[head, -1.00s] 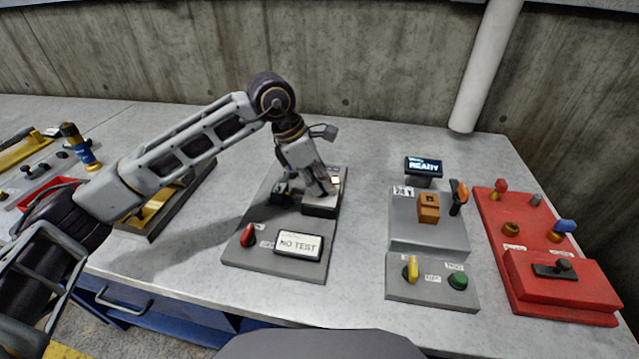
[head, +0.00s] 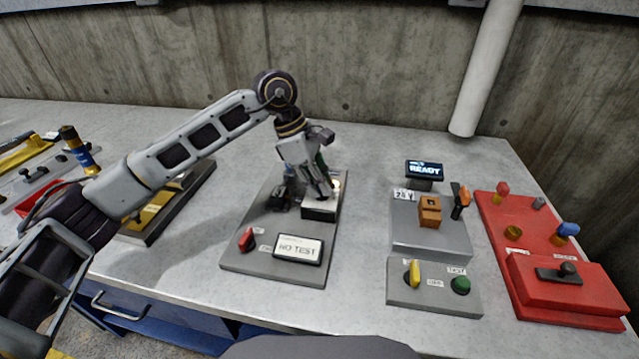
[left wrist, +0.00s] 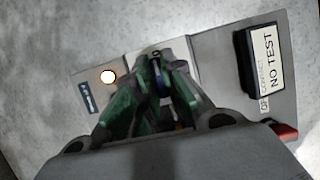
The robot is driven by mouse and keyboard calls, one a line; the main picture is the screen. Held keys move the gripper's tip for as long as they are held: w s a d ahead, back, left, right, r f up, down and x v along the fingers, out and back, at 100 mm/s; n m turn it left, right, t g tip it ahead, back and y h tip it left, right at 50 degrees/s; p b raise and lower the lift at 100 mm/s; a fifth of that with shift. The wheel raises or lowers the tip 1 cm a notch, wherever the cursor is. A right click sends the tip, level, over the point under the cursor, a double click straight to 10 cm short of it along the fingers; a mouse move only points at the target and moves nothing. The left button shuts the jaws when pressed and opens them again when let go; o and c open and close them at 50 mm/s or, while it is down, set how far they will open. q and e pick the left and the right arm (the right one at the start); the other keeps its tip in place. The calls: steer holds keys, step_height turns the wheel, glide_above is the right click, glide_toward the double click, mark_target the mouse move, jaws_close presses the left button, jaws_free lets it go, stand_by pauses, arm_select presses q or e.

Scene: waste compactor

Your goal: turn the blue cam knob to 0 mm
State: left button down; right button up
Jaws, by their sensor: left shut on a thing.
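My left gripper (head: 318,186) is over the far part of the grey board (head: 245,264) with the NO TEST display (head: 298,248). In the left wrist view its green-lined fingers (left wrist: 165,82) are closed on a small blue part, which I take to be the blue cam knob (left wrist: 164,88). The fingers hide most of the knob, so its pointer cannot be read. A pale plate with a dark mark like "0" lies just beyond the fingertips. My right gripper is not in view.
A red lever (head: 246,239) stands at the board's near left corner. To the right are a grey station with a READY screen (head: 424,169) and a red panel (head: 565,290) with another blue knob (head: 567,229). Bare bench lies between the boards.

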arm_select(q)
steer(key=c, duration=1.5)
jaws_free()
steer(key=shift+r, duration=0.1)
steer(key=v, duration=1.2)
